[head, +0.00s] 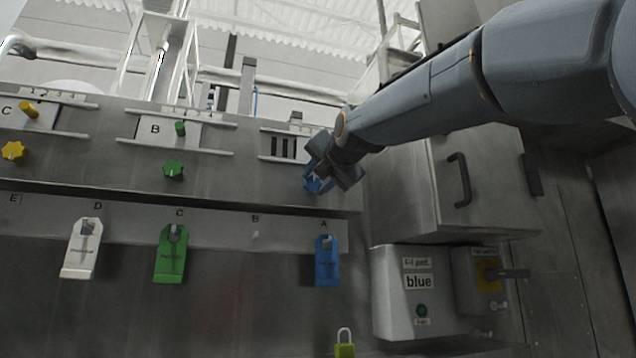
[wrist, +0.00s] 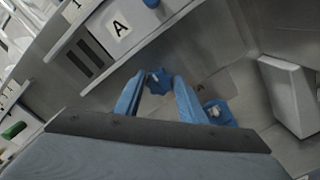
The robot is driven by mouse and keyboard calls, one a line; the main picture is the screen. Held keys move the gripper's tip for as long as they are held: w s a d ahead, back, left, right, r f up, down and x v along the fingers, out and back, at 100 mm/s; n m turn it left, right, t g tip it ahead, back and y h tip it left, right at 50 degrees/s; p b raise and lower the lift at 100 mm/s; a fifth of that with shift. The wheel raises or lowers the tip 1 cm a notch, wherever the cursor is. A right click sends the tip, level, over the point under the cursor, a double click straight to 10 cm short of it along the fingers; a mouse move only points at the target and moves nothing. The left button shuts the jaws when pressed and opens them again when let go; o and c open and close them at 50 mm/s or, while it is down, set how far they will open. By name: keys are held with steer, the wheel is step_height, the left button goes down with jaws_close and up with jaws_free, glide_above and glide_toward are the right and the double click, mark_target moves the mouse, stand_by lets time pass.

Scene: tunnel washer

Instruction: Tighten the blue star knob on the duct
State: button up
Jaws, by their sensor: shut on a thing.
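The blue star knob (head: 312,185) sits on the front of the steel duct, below the slotted plate at A. My gripper (head: 322,177) is at the knob and covers much of it in the head view. In the wrist view the knob (wrist: 158,81) shows between the tips of the two blue fingers of my gripper (wrist: 157,88). The fingers are shut on the knob. The knob's stem and its seat on the duct are hidden.
A blue tag (head: 327,262) hangs below at A, a green tag (head: 170,255) at C and a white tag (head: 81,250) at D. Green (head: 173,169) and yellow (head: 13,150) star knobs are at left. A grey box labelled blue (head: 400,308) and a handled cabinet (head: 425,190) stand right.

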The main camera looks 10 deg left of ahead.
steer(key=m+b, duration=0.1)
steer(key=m, duration=0.1)
steer(key=m+b, duration=0.1)
steer(key=m, duration=0.1)
steer(key=shift+w+f, duration=0.1)
steer(key=shift+f, duration=0.1)
steer(key=m+b, duration=0.1)
steer(key=m, duration=0.3)
steer(key=shift+d+m, duration=0.1)
steer(key=shift+m, duration=0.3)
steer(key=m+b, duration=0.1)
steer(key=m, duration=0.3)
steer(key=shift+f+m, duration=0.15)
steer(key=shift+m, duration=0.15)
steer(key=m, duration=0.4)
steer(key=shift+f, duration=0.1)
steer(key=m, duration=0.4)
steer(key=shift+b, duration=0.3)
steer(key=m, duration=0.4)
steer(key=shift+a+m, duration=0.25)
steer(key=shift+m, duration=0.05)
steer(key=m, duration=0.4)
steer(key=shift+s, duration=0.2)
steer(key=m, duration=0.4)
steer(key=shift+a+m, duration=0.15)
steer(key=shift+m, duration=0.15)
